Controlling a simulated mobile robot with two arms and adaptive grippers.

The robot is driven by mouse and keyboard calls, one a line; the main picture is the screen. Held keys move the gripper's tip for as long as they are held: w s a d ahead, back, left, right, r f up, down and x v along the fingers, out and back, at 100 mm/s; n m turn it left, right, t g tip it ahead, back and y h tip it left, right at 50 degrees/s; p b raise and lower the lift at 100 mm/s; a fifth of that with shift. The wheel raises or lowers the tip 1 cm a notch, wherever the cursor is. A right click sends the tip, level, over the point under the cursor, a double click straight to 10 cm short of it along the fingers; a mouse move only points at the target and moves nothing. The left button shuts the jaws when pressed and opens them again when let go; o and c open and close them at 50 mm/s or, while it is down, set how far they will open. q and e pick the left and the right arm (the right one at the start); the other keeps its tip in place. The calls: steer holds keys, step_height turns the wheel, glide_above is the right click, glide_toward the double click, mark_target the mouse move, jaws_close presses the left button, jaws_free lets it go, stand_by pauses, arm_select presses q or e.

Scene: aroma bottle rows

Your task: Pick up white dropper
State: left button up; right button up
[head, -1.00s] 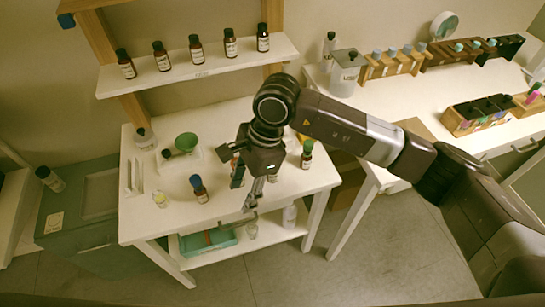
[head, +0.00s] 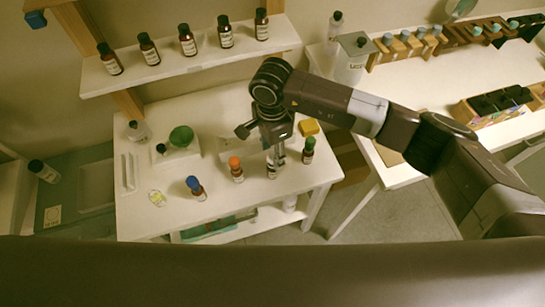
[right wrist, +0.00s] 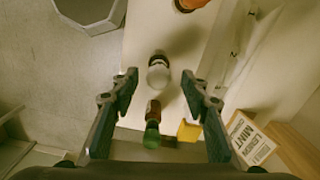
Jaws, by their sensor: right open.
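The white-capped dropper bottle (right wrist: 158,72) stands on the small white table. In the right wrist view it shows just ahead of and between the two fingertips. In the head view the white dropper bottle (head: 272,169) is partly hidden behind my right gripper (head: 276,152), which points down over it. My right gripper (right wrist: 159,77) is open, with a finger on each side and no visible contact with the bottle. A green-capped bottle (head: 308,150) stands just to the right; it also shows between the fingers in the wrist view (right wrist: 152,125). My left gripper is not in view.
An orange-capped bottle (head: 236,168) and a blue-capped bottle (head: 196,188) stand to the left. A yellow block (head: 309,127) lies behind the green-capped bottle. A green bowl (head: 181,136) is farther left. A shelf (head: 190,65) with several brown bottles hangs above the table's back.

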steer(key=shift+f, duration=0.5)
steer(key=shift+s+f, duration=0.15)
steer(key=shift+f, duration=0.15)
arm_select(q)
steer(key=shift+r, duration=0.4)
arm_select(e)
steer(key=shift+c, duration=0.3)
steer(key=c, duration=0.7)
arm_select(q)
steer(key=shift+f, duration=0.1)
arm_select(e)
steer(key=shift+r, duration=0.15)
arm_select(q)
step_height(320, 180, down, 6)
steer(key=b, duration=0.6)
arm_select(e)
steer(key=shift+r, duration=9.9)
